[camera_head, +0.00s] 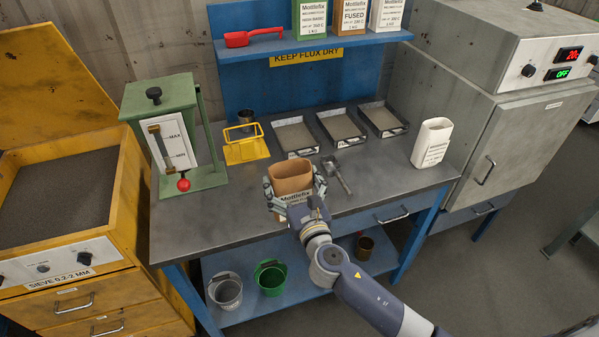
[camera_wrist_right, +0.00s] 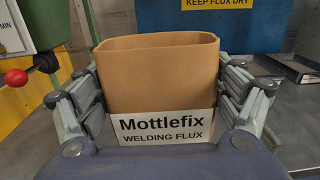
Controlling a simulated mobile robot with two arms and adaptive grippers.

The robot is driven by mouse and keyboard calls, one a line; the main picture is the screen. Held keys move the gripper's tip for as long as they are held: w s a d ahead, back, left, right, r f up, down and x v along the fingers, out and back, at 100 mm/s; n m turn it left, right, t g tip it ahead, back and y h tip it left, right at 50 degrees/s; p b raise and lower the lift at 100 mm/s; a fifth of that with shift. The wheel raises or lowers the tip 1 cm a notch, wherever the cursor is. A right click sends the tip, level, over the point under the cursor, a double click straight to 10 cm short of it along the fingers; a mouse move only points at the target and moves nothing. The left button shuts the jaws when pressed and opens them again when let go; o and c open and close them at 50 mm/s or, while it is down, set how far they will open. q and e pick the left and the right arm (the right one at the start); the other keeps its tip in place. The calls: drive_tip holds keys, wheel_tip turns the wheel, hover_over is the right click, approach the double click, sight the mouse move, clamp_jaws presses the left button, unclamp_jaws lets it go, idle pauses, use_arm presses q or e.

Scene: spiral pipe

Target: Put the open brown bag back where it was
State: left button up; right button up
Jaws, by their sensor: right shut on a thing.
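The open brown bag (camera_head: 291,178) with a white Mottlefix label is near the front edge of the grey workbench, in the middle. My right gripper (camera_head: 294,190) is shut on it, one finger on each side. In the right wrist view the bag (camera_wrist_right: 158,75) stands upright between the fingers (camera_wrist_right: 158,100), its open top facing up. Its inside is mostly hidden there. I cannot tell whether its base touches the bench. On the blue shelf (camera_head: 345,43), a closed brown bag (camera_head: 352,16) marked FUSED stands between a green bag (camera_head: 311,18) and a white bag (camera_head: 387,14). My left gripper is not in view.
Behind the bag are a yellow stand (camera_head: 245,150) and several grey trays (camera_head: 340,127). A metal scoop (camera_head: 337,174) lies close on the right. An open white bag (camera_head: 432,143) stands at the bench's right end. A red scoop (camera_head: 250,38) lies on the shelf's left.

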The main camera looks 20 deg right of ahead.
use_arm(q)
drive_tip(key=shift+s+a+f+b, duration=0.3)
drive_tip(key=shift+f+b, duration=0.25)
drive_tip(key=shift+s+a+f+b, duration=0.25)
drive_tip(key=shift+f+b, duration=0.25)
use_arm(e)
drive_tip(key=shift+w+d+f, duration=0.75)
drive_tip(key=shift+w, duration=0.65)
drive_tip(key=shift+w+d+f, duration=0.7)
drive_tip(key=shift+w+d, duration=0.05)
drive_tip(key=shift+w, duration=0.6)
drive_tip(key=shift+w+d+f, duration=0.75)
drive_tip(key=shift+w, duration=0.65)
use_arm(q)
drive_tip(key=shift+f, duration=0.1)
use_arm(e)
drive_tip(key=shift+f, duration=0.1)
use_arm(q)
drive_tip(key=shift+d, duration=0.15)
use_arm(e)
drive_tip(key=o, duration=1.4)
drive_tip(key=shift+o, duration=0.2)
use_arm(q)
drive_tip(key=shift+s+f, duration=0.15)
use_arm(e)
drive_tip(key=s, duration=1.2)
drive_tip(key=shift+d, duration=0.2)
